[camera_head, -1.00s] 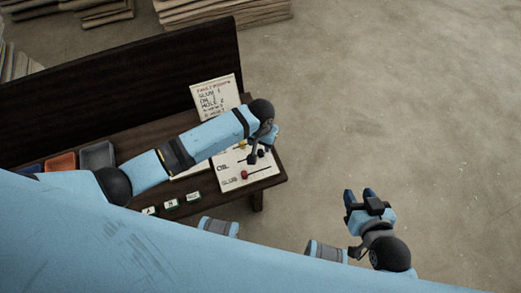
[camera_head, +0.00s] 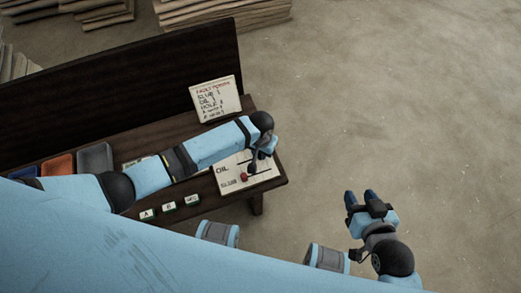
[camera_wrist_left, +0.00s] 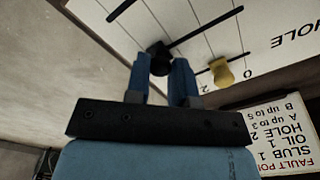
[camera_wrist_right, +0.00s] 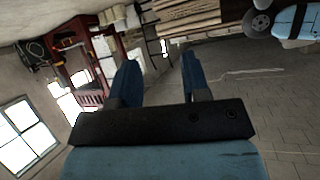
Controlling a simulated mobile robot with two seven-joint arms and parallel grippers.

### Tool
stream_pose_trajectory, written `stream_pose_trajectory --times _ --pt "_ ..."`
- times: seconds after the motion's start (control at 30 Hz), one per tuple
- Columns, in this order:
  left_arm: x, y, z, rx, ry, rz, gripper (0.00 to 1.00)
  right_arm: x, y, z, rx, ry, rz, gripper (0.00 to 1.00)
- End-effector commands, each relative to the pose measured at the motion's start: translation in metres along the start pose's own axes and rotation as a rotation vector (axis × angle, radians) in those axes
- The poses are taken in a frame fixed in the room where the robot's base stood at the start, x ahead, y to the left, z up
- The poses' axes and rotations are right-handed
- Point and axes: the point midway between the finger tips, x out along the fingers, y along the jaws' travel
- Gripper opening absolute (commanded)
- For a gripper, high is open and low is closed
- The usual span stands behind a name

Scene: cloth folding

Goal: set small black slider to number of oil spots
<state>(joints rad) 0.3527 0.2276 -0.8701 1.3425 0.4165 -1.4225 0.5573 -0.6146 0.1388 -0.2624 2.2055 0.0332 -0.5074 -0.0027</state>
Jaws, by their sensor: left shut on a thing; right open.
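The white slider board (camera_head: 230,162) lies on the dark bench, with labels OIL and SLUB readable beside its slots. My left gripper (camera_head: 255,166) reaches down over it and hides part of it. In the left wrist view its fingers are shut on the small black slider (camera_wrist_left: 158,56), which sits on a black slot line. A yellow slider (camera_wrist_left: 221,72) is to its right near a 0 mark. A red slider (camera_head: 243,177) sits by SLUB. My right gripper (camera_head: 360,195) is open and empty.
Lettered blocks (camera_head: 170,206) line the bench's front edge. Grey (camera_head: 95,157) and orange (camera_head: 61,165) trays are at the left, partly behind my left arm. The bench's raised dark back (camera_head: 120,90) runs behind. Open floor (camera_head: 400,110) lies to the right.

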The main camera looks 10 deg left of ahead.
Motion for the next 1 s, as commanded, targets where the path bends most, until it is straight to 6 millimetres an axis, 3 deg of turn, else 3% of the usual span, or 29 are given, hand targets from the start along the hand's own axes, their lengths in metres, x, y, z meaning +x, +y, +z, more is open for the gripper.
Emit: stream_pose_trajectory --times 0.33,0.53,0.7,0.73,0.8,0.83,1.0 --pt "-0.005 -0.009 0.010 -0.002 -0.003 0.000 0.00 -0.009 0.003 -0.014 -0.013 -0.016 0.013 0.43" --pt "0.000 -0.013 0.013 0.000 -0.002 0.000 0.00 -0.005 0.005 0.002 -0.019 -0.047 0.022 0.43" --pt "0.000 -0.012 0.013 0.000 -0.001 0.000 0.00 -0.004 0.005 0.004 -0.017 -0.050 0.022 0.43" --pt "0.000 -0.012 0.013 0.000 -0.001 0.000 0.27 -0.004 0.005 0.004 -0.017 -0.050 0.022 0.43" --pt "0.000 -0.012 0.013 0.000 -0.001 0.000 0.43 -0.004 0.005 0.002 -0.017 -0.048 0.022 0.43" --pt "0.000 -0.012 0.013 0.000 -0.001 0.000 0.48 -0.005 0.005 0.002 -0.017 -0.047 0.022 0.43" --pt "0.000 -0.012 0.013 0.000 -0.001 0.000 0.48 -0.006 0.005 -0.003 -0.016 -0.039 0.021 0.43"
